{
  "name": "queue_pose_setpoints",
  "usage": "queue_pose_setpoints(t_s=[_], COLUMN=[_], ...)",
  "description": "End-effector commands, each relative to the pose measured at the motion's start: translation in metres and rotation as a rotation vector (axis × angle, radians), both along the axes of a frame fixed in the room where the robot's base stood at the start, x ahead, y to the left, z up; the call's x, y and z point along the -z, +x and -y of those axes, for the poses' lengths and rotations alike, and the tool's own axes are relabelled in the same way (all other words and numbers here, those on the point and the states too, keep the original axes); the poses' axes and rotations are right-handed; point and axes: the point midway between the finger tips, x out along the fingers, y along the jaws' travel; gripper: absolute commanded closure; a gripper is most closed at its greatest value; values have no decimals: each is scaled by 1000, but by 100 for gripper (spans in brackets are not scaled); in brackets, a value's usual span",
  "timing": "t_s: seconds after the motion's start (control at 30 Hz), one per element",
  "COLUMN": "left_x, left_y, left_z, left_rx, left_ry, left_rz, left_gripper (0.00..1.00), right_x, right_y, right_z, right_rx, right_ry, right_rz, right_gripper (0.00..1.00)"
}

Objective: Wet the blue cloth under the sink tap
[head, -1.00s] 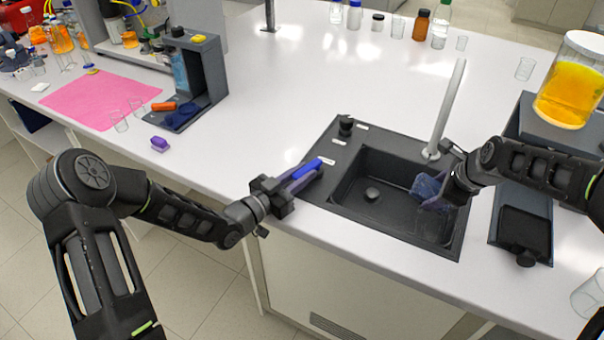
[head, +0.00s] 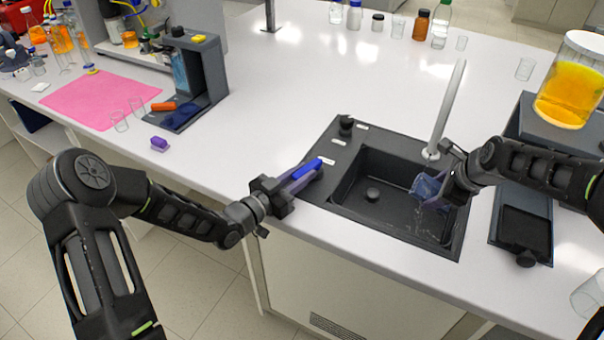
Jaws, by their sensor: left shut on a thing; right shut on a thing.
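The black sink (head: 385,215) is set in the bench, with a pale upright tap (head: 446,112) at its back right. The blue cloth (head: 426,186) is bunched over the right side of the basin, below the tap. My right gripper (head: 447,192) is shut on it; the wrist hides part of it. Thin whitish streaks, which look like water, show below the cloth. My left gripper (head: 287,190) is shut on a bright blue bar (head: 306,170) at the left edge of the sink panel. Whether the bar is fixed to the panel cannot be told.
A black knob (head: 346,123) stands at the panel's back left. A dark tray (head: 524,230) and an orange-filled jar (head: 568,85) are on the right. A dark stand (head: 205,75) and pink mat (head: 100,100) are on the left. The middle bench is clear.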

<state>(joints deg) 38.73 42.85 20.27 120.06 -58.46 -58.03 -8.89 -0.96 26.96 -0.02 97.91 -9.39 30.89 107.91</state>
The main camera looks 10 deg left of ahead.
Motion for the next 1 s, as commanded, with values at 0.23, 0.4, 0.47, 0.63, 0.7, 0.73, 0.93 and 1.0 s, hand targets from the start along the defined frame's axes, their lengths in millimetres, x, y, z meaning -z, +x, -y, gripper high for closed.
queue_pose_setpoints(t_s=[0.23, 0.4, 0.47, 0.63, 0.7, 0.73, 0.93, 1.0], left_x=[-1, -1, -1, -1, -1, -1, -1, -1], left_y=[-2, -5, -5, -6, -6, -6, -6, -6], left_z=[6, 13, 15, 16, 15, 15, 15, 15], left_rx=[-72, -192, -232, -302, -309, -310, -309, -308], left_ry=[-6, -8, -6, -2, 0, 0, -1, 0], left_rz=[1, 1, 1, 1, 2, 2, 2, 1], left_gripper=[100, 100, 100, 100, 100, 100, 77, 71], right_x=[0, 0, 0, 0, 0, 0, 0, 0], right_y=[0, 0, 0, 0, 0, 0, 0, 0], right_z=[0, 0, 0, 0, 0, 0, 0, 0], right_rx=[0, 0, 0, 0, 0, 0, 0, 0], right_ry=[0, 0, 0, 0, 0, 0, 0, 0], right_rz=[0, 0, 0, 0, 0, 0, 0, 0], right_gripper=[77, 77, 77, 77, 77, 77, 77, 77])
